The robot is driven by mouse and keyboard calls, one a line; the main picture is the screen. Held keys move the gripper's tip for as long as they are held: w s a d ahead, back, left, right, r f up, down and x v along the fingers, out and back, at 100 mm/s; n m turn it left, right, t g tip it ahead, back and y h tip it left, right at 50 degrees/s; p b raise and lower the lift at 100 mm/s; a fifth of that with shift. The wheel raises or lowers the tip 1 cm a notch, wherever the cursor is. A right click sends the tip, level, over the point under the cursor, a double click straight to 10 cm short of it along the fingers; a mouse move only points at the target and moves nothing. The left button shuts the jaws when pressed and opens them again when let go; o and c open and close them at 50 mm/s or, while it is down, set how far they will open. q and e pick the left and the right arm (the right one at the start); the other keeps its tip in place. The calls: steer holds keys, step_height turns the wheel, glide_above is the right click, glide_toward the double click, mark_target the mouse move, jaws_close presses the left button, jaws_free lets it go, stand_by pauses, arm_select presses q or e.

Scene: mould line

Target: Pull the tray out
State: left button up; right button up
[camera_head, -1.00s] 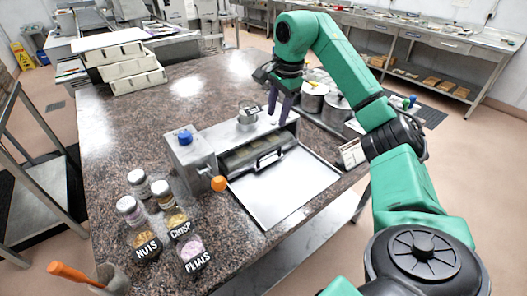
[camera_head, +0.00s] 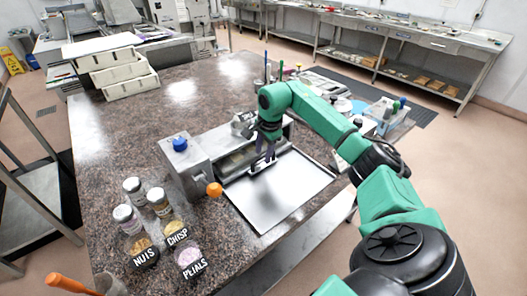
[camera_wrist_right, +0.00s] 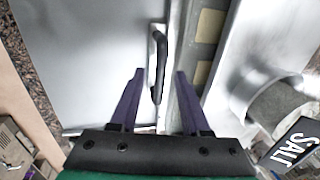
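A grey machine box (camera_head: 187,168) stands on the granite counter with a low opening at its front. A tray (camera_wrist_right: 204,45) with tan squares sits in it, and a black bar handle (camera_wrist_right: 160,62) is at its front edge. My right gripper (camera_head: 264,160) is at the handle, pointing down and hiding part of it. In the right wrist view its two purple fingers (camera_wrist_right: 160,76) are apart, one on each side of the handle, with gaps showing. A flat metal sheet (camera_head: 285,195) lies in front of the opening. My left gripper is not in view.
An orange knob (camera_head: 214,189) and a blue knob (camera_head: 180,143) are on the machine. Several jars, including nuts (camera_head: 144,253) and petals (camera_head: 190,262), stand to the left. A salt container (camera_wrist_right: 292,142) is beside the gripper. The flat sheet is clear.

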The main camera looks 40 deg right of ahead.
jaws_close()
stand_by(1.3)
